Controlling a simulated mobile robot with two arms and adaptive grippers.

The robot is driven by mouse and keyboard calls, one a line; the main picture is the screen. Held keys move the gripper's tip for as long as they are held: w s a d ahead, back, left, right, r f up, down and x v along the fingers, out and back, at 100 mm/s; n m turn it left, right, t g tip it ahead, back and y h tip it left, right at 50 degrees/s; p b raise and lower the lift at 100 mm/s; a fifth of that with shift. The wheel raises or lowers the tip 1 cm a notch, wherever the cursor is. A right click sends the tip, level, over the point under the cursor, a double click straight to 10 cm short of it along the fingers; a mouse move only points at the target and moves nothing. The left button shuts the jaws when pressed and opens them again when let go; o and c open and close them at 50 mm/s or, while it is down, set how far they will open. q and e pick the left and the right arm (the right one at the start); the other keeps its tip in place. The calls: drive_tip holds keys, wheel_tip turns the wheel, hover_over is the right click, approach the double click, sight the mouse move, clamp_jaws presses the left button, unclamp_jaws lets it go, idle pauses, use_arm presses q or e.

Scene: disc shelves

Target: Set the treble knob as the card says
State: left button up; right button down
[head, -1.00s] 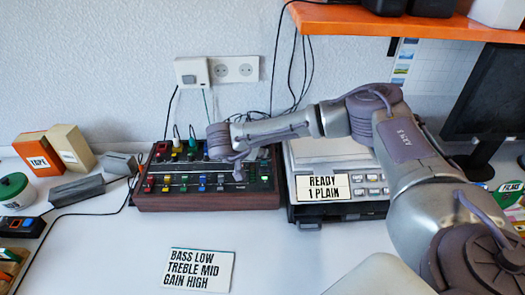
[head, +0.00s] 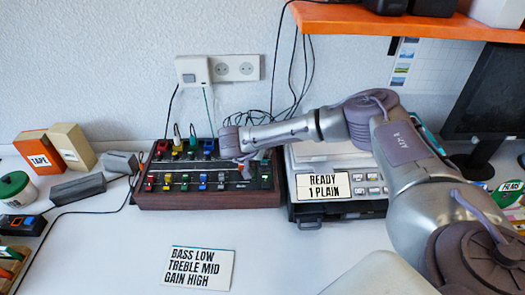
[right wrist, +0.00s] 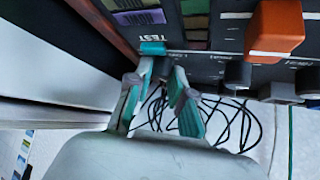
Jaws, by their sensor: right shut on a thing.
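The card (head: 198,268) lies on the table front and reads BASS LOW, TREBLE MID, GAIN HIGH. The mixer (head: 205,200) stands behind it, with rows of coloured knobs and sliders. My right gripper (head: 246,170) is at the mixer's right part. In the right wrist view its fingers (right wrist: 164,72) are shut on a small knob at the panel, mostly hidden between the tips. A teal cap (right wrist: 152,47) marked TEST and a large orange cap (right wrist: 275,30) show near it. I cannot read which knob is the treble one. My left gripper is not in view.
A device with the display READY 1 PLAIN (head: 322,187) stands right of the mixer. Cables (right wrist: 215,120) lie behind the mixer. Boxes, including a TAPE box (head: 37,150), stand at the left. An orange shelf (head: 410,17) hangs above right. The table around the card is clear.

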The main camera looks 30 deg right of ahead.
drive_tip(key=shift+w+f+m+g+h+b, duration=0.1)
drive_tip(key=shift+m+g+h+b, duration=0.1)
drive_tip(key=shift+m+g+b, duration=0.3)
drive_tip(key=shift+w+f+m+g+h+b, duration=0.1)
drive_tip(key=shift+m+g+h+b, duration=0.15)
drive_tip(key=shift+m, duration=0.45)
drive_tip(key=shift+r+m+g+b, duration=0.2)
drive_tip(key=shift+m+g+b, duration=0.1)
drive_tip(key=shift+m+g, duration=0.75)
drive_tip(key=c, duration=1.3)
unclamp_jaws()
